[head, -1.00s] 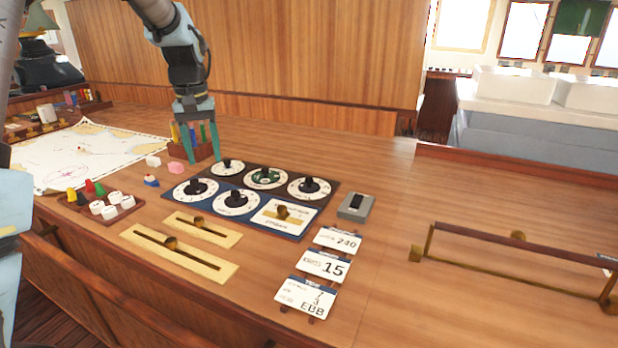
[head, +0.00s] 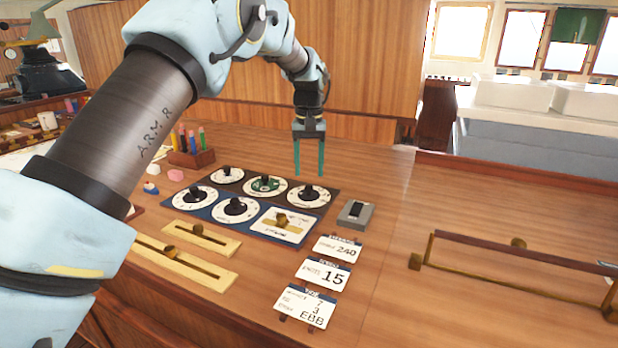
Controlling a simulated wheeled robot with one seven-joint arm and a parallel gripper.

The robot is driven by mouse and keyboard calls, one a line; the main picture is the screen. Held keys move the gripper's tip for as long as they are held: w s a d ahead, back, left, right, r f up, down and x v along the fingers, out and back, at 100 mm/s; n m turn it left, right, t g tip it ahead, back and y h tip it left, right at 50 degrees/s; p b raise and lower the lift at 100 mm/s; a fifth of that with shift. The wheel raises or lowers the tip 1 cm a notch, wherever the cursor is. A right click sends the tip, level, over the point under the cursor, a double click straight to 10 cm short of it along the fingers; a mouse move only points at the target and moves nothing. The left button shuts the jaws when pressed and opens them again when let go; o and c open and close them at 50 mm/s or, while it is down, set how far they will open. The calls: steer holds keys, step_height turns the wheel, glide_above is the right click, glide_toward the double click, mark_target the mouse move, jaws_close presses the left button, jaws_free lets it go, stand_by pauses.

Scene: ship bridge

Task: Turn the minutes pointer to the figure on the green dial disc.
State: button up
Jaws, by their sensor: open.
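A dial panel lies on the wooden desk, with white round dials and black knobs. The dial with the green disc (head: 265,184) is in the middle of the back row, its black knob at the centre. A white dial (head: 228,174) is on its left and another white dial (head: 308,196) on its right. Two more dials, a left one (head: 194,198) and a right one (head: 235,209), sit in the front row. The labels and pointer directions are too small to read. My gripper (head: 309,172) is open and empty, pointing down above or behind the back-right dial, its exact height unclear.
A brass-handled plate (head: 283,222) shares the panel. A grey switch box (head: 355,214) and cards reading 240 (head: 337,249), 15 (head: 323,273) and EBB (head: 305,306) lie to the right. Brass slider plates (head: 200,238) are in front. A pen holder (head: 190,157) stands behind left.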

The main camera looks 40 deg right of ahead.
mark_target(309, 186)
steer(key=shift+f+p, duration=0.45)
steer(key=shift+f, duration=1.7)
steer(key=shift+c, duration=0.2)
jaws_close()
